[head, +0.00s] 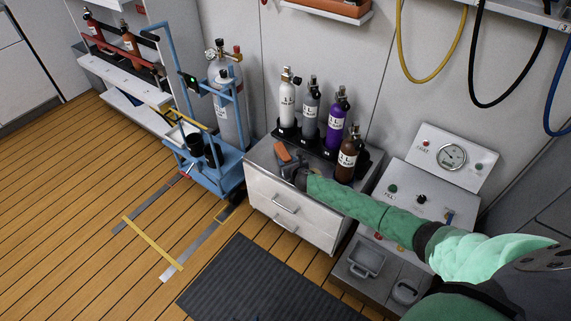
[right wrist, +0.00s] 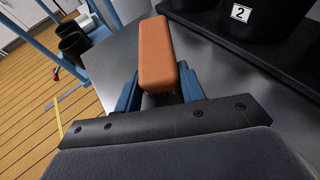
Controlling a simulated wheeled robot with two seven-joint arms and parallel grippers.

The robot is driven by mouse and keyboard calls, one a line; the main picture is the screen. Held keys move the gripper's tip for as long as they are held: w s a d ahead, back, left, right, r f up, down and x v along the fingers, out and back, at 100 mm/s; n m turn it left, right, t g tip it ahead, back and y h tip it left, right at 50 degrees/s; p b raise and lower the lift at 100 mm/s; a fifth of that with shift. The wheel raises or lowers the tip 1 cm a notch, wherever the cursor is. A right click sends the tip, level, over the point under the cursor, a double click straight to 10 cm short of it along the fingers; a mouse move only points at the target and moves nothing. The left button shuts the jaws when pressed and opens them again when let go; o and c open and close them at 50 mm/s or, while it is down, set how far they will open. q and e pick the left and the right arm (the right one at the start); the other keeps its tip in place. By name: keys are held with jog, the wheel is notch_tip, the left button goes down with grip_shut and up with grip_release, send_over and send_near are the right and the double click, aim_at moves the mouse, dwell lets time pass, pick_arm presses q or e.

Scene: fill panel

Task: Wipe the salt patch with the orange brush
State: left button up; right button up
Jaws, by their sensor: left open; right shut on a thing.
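The orange brush (head: 282,151) is at the left end of the grey top of the white drawer cabinet (head: 262,149). My right gripper (head: 291,163), on the green-sleeved arm reaching in from the right, is shut on it. In the right wrist view the brush's orange block (right wrist: 157,52) sticks out between the blue fingers of the right gripper (right wrist: 160,88), with its bristles mostly hidden. I cannot tell whether it touches the cabinet top. I cannot make out the salt patch in either view. My left gripper is not in view.
Several gas bottles (head: 334,117) stand in black holders at the back of the cabinet top. A blue trolley (head: 205,177) with a tall grey cylinder (head: 229,115) stands to the left. A gauge panel (head: 440,165) is to the right. A dark mat (head: 250,285) lies in front.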

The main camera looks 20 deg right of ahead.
jog(key=shift+w+d+f, duration=0.15)
jog(key=shift+w+d, duration=0.15)
jog(key=shift+d, duration=0.3)
jog(key=shift+w+d+f, duration=0.1)
jog(key=shift+w+d, duration=0.2)
jog(key=shift+d, duration=0.25)
jog(key=shift+w+d+r, duration=0.1)
jog(key=shift+w+d, duration=0.3)
jog(key=shift+d, duration=0.25)
jog(key=shift+w+d+r+p, duration=0.1)
jog(key=shift+d+r+p, duration=0.15)
jog(key=shift+r+p, duration=0.4)
grip_shut()
jog(key=shift+r+p, duration=0.7)
jog(key=shift+r, duration=0.05)
jog(key=r+p, duration=0.3)
jog(key=shift+a+r, duration=0.15)
jog(key=shift+a, duration=0.3)
